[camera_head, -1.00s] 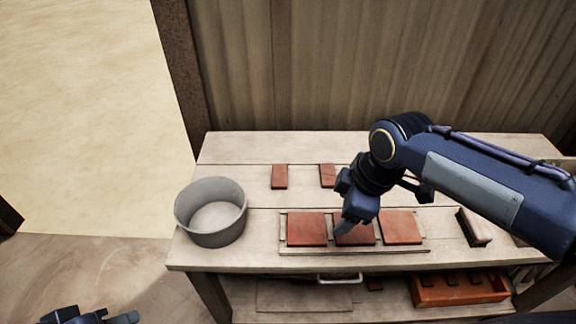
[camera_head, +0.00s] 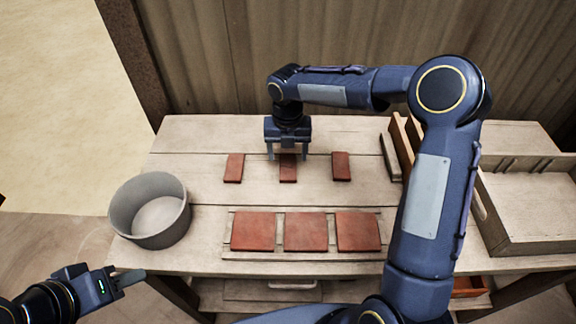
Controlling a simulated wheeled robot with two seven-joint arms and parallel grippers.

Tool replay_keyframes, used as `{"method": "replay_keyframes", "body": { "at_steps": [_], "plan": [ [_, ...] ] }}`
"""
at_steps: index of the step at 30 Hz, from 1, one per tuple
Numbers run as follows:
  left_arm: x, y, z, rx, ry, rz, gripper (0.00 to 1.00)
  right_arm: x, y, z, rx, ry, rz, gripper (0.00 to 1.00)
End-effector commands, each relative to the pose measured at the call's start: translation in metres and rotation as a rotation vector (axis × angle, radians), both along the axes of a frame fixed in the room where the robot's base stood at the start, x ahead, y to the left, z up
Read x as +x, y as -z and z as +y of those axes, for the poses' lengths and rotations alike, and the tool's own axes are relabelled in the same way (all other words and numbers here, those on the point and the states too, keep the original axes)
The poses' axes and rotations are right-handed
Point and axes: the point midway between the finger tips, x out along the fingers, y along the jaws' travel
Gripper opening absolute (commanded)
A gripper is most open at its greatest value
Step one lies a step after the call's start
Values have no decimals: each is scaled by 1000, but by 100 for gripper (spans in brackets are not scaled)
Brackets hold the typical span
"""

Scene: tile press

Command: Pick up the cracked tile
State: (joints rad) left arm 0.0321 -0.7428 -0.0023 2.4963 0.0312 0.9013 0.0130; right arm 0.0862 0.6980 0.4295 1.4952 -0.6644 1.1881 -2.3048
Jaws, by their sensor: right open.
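Three small red tiles lie in a back row on the table: a left one (camera_head: 234,168), a middle one (camera_head: 288,174) and a right one (camera_head: 341,166). Three larger red tiles lie in a front row: left (camera_head: 254,232), middle (camera_head: 305,232) and right (camera_head: 358,232). I cannot make out a crack on any of them at this size. My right gripper (camera_head: 287,155) points down over the middle small tile, open, with a finger to each side of it. The gripper hides that tile's far end. My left gripper (camera_head: 132,277) is low at the left, away from the tiles; its jaws are unclear.
A round grey bin (camera_head: 150,210) stands at the table's left. The front tiles lie on a low wooden rack (camera_head: 300,256). A wooden tray (camera_head: 525,205) stands at the right, behind my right arm. A wooden wall closes the back.

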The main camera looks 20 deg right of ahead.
Motion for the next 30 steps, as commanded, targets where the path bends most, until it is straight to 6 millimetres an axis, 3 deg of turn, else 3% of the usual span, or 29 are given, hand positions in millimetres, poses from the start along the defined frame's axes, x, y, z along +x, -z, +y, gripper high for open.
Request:
{"method": "replay_keyframes", "body": {
  "at_steps": [6, 15, 27, 30],
  "plan": [
    [0, -3, 0, 0, 0, 0, 36, -3, 31, -1, 0, 2, 3, 67],
    [0, -3, 0, 0, 0, 0, 36, -3, 36, -1, 1, 3, 0, 67],
    [0, -3, 0, 0, 0, 0, 36, -3, 36, -1, 1, 4, 0, 16],
    [0, -3, 0, 0, 0, 0, 36, -3, 36, -1, 1, 4, 0, 16]
  ]
}}
